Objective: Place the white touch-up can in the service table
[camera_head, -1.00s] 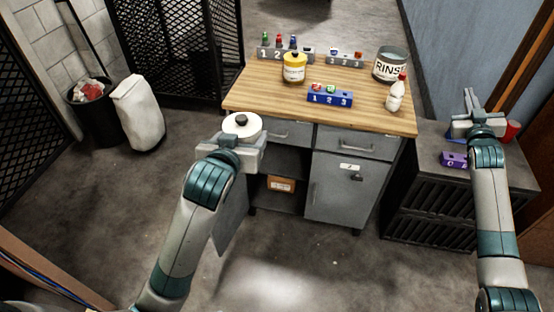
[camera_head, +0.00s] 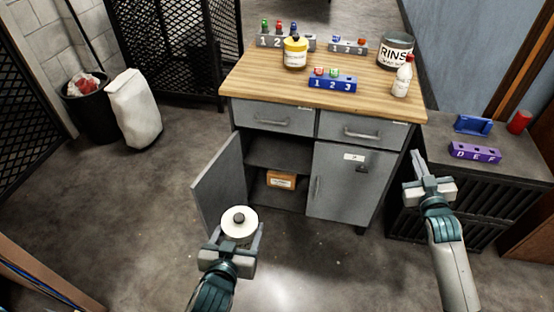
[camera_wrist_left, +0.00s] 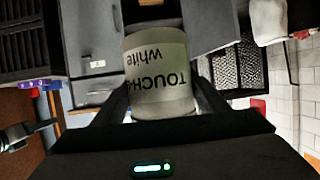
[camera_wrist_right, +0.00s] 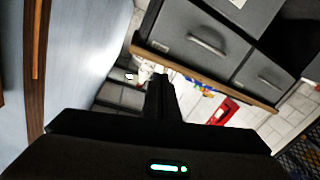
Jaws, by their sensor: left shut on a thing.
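In the left wrist view the can (camera_wrist_left: 160,75) shows the words "TOUCH" and "white" between the fingers. The table's left compartment (camera_head: 275,155) stands open, with a shelf inside; its right door (camera_head: 345,185) is closed. My right gripper (camera_head: 425,170) is beside the table's right side, away from the can. Its fingers look close together in the right wrist view (camera_wrist_right: 160,85), with nothing between them.
An orange-brown box (camera_head: 281,180) sits low in the open compartment. The open door (camera_head: 218,185) sticks out to the left. A yellow-labelled can (camera_head: 295,53), a rinse can (camera_head: 396,51), a white bottle (camera_head: 402,80) and a blue numbered block (camera_head: 332,83) are on the tabletop.

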